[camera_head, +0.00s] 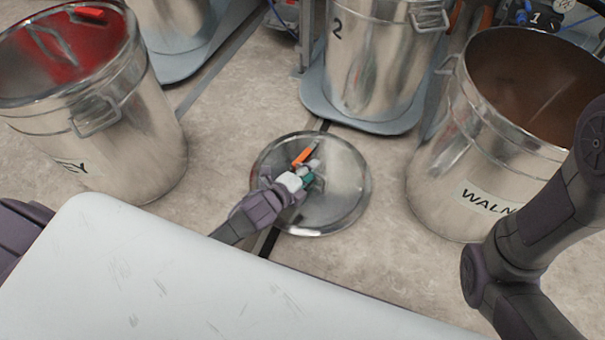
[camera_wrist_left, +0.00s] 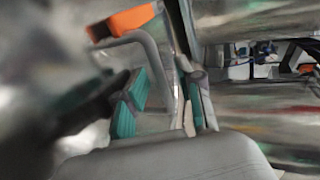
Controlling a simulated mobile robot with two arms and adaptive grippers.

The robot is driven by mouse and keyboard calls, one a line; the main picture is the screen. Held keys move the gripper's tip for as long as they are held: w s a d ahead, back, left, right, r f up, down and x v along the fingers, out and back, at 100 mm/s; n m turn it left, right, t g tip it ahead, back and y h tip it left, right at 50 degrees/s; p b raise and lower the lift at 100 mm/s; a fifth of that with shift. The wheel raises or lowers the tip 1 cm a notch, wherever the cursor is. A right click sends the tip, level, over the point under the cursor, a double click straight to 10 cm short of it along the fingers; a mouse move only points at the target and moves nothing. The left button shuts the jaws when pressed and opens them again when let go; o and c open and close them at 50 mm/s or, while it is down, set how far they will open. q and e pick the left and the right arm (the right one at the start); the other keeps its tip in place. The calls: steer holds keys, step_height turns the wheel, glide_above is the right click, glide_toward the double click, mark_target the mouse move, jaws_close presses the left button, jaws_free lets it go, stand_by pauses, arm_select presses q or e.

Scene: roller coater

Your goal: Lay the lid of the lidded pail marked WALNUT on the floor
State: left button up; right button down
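The WALNUT pail (camera_head: 437,180) stands at the right with its top uncovered, showing a brown inside; its label is partly behind my right arm. A round metal lid (camera_head: 345,200) lies on the floor, apparently flat, between the pails. My left gripper (camera_head: 308,170) is over the middle of the lid, at its handle. In the left wrist view the grey handle bar (camera_wrist_left: 150,48) shows close to the teal-padded fingers (camera_wrist_left: 168,100), which look apart. Whether they touch the handle is unclear. My right gripper is out of view.
A pail with red contents (camera_head: 140,140) stands at the left, its label ending in EY. A pail marked 2 (camera_head: 375,70) stands on a grey base at the back, with another pail (camera_head: 172,20) to its left. Bare floor surrounds the lid.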

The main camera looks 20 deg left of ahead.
arm_select(q)
steer(key=v, duration=1.1)
steer(key=shift+s+r, duration=0.2)
steer(key=shift+s+a, duration=0.1)
